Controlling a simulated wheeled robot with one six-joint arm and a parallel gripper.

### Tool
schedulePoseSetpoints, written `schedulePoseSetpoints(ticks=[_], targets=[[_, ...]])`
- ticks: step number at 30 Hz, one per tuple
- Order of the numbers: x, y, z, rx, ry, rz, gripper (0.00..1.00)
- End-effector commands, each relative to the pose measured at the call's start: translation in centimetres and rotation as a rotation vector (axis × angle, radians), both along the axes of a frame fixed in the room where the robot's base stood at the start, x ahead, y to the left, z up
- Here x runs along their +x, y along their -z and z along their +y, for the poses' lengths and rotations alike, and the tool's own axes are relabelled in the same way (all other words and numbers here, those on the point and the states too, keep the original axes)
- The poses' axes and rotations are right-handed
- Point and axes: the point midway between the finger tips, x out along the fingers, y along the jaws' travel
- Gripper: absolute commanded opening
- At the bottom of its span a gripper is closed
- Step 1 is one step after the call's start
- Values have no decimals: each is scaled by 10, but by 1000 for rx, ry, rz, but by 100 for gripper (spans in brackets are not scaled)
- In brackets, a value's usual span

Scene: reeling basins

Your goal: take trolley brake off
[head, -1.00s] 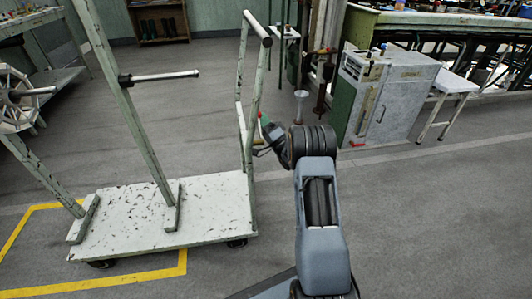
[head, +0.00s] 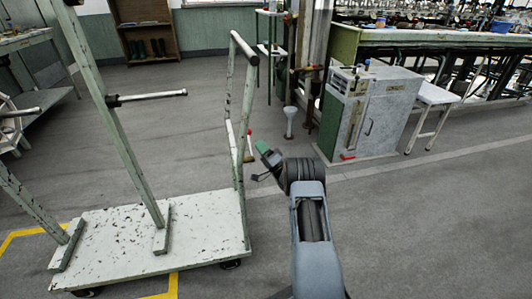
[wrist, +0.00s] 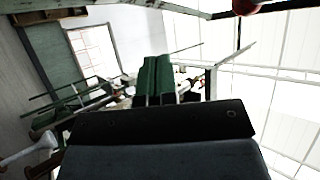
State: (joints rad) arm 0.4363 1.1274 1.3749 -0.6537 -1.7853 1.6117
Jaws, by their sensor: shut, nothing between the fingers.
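The white, paint-chipped trolley (head: 200,222) stands at the left of the head view, with an upright tubular handle frame (head: 228,110) at its right end. A lever with a red knob (head: 250,132) and a pale shaft stands by that frame. In the wrist view a red knob (wrist: 247,6) is cut off at the top edge. My gripper (head: 262,146) is just right of the lever in the head view, and a small gap shows between them. Its green fingers (wrist: 157,75) are together and empty in the wrist view. The lever's lower end is hard to make out.
Yellow floor lines (head: 165,290) run around the trolley. Posts with a pale horizontal bar (head: 150,96) rise from its deck. A grey-white cabinet (head: 375,110) and small white table (head: 437,95) stand to the right. The floor at the lower right is clear.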

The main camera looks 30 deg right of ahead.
Motion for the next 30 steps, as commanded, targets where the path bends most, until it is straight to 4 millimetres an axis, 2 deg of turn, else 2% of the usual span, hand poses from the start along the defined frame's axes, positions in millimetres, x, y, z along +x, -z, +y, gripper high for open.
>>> schedulePoseSetpoints(ticks=[3,11,30], targets=[[3,18,-13,0,3,2,0],[8,41,-27,0,4,1,0],[10,46,-29,0,2,0,0]])
